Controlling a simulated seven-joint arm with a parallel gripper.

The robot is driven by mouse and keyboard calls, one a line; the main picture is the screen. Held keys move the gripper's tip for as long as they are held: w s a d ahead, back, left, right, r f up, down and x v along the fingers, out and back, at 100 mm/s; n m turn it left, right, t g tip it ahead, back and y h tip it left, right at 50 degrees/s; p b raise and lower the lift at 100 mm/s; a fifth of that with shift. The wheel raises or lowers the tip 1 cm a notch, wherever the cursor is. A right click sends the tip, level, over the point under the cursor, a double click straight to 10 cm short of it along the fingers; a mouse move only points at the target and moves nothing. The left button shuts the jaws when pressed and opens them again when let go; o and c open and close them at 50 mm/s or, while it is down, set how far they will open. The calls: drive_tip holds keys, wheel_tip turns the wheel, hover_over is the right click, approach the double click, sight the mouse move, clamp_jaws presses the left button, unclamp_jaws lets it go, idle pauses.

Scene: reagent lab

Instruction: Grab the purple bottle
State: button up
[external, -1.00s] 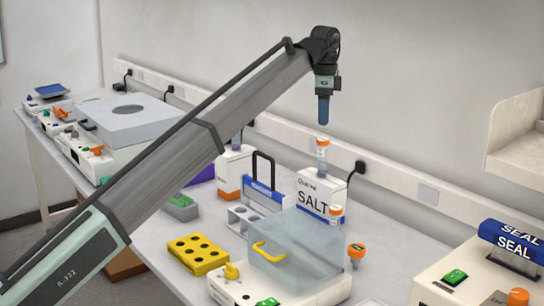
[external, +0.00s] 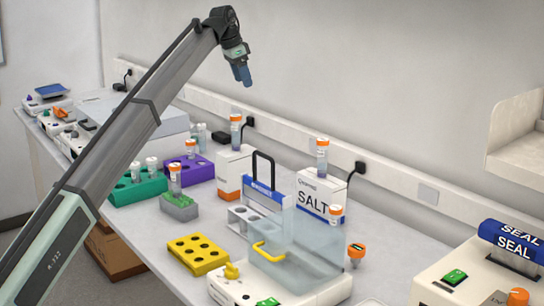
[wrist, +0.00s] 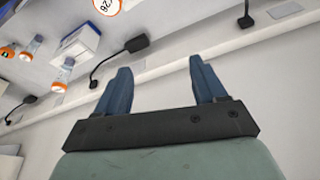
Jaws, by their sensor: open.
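I cannot make out a purple bottle in either view. My gripper (external: 243,76) is high above the bench, in front of the back wall, up and to the right of the purple rack. It also shows in the wrist view (wrist: 160,66), with its two blue fingers apart and nothing between them.
A green rack (external: 137,190) and a grey rack (external: 180,208) with a tube stand near the purple one. A yellow rack (external: 198,255), a salt box (external: 318,195) and a clear-covered machine (external: 300,250) are further right. Small clear bottles (external: 199,136) stand behind the purple rack.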

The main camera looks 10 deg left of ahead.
drive_tip(key=w+a+n, duration=0.2)
drive_tip(key=w+a, duration=0.2)
drive_tip(key=a, duration=0.4)
drive_tip(key=shift+t+h, duration=0.3)
drive_tip(key=shift+t, duration=0.1)
drive_tip(key=w+d+f, duration=0.1)
drive_tip(key=f, duration=0.9)
drive_tip(key=w+d+f, duration=0.1)
drive_tip(key=f, duration=1)
drive_tip(key=w+d+f, duration=0.1)
drive_tip(key=f, duration=1)
drive_tip(key=shift+d, duration=0.35)
drive_tip(key=shift+c, duration=0.2)
drive_tip(key=c, duration=1.1)
